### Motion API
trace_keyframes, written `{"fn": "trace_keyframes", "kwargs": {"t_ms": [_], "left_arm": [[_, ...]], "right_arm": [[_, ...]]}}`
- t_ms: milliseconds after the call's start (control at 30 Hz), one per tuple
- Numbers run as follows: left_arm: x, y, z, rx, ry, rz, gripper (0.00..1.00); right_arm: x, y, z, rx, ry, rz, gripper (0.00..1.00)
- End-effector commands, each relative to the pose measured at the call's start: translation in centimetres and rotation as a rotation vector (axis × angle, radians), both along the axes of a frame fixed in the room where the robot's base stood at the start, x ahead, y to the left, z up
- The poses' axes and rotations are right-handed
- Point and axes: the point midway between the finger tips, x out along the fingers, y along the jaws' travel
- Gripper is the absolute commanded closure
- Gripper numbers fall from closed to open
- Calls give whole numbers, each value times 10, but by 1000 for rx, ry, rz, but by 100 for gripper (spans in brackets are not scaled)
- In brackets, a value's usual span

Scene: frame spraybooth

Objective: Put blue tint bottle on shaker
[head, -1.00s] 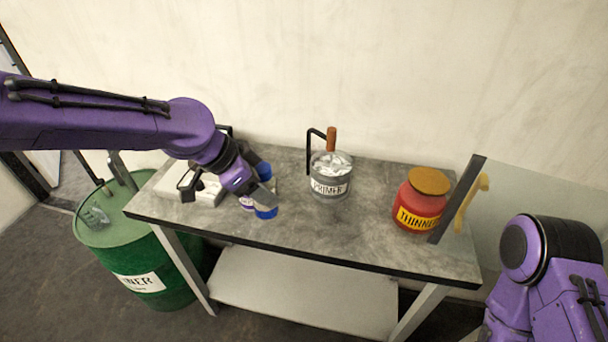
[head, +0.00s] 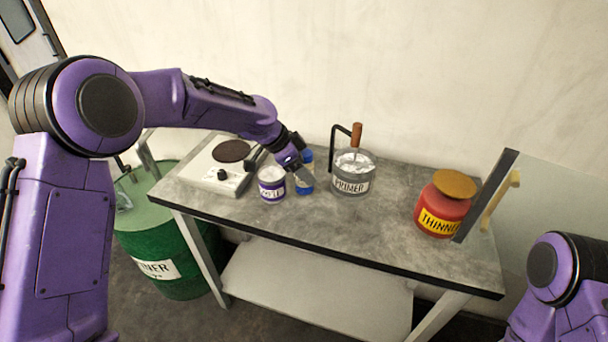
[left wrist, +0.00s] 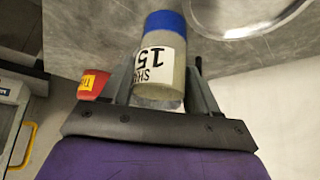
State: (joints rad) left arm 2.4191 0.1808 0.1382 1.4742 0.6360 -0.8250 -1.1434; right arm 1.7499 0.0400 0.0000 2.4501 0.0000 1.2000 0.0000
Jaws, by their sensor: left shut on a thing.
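My left gripper (head: 303,177) is shut on the blue tint bottle (head: 307,158), which has blue at its top and bottom in the head view. In the left wrist view the bottle (left wrist: 160,75) sits between the fingers and shows a blue end band and a white label, partly legible, with "15". The fingers hide part of it in the head view. The shaker (head: 212,178) is a white box with a dark round plate (head: 232,151) and a knob, at the left end of the table. The plate is bare. My right gripper is out of view.
A purple-labelled tin (head: 271,184) stands between shaker and bottle. The grey primer can (head: 352,176) with a brown-handled tool is close right of the bottle. A red thinner jar (head: 443,210) stands near a transparent panel at the right. The table front (head: 340,225) is clear.

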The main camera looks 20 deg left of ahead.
Motion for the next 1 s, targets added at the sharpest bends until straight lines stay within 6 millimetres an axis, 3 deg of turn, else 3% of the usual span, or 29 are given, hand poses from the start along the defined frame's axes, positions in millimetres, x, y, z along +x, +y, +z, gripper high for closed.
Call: {"fn": "trace_keyframes", "kwargs": {"t_ms": [200, 533, 567, 633, 1000], "left_arm": [[1, 0, -30, 0, 2, 1, 79], [1, 0, -36, -1, 1, 2, 79], [0, 0, -37, 1, 1, 1, 37], [0, 0, -36, 1, 1, 1, 15], [0, 2, -28, 0, 0, 2, 15]], "right_arm": [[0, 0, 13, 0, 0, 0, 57], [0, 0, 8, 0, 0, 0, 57], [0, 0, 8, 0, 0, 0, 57], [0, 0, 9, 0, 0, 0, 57], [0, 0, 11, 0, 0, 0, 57]]}}
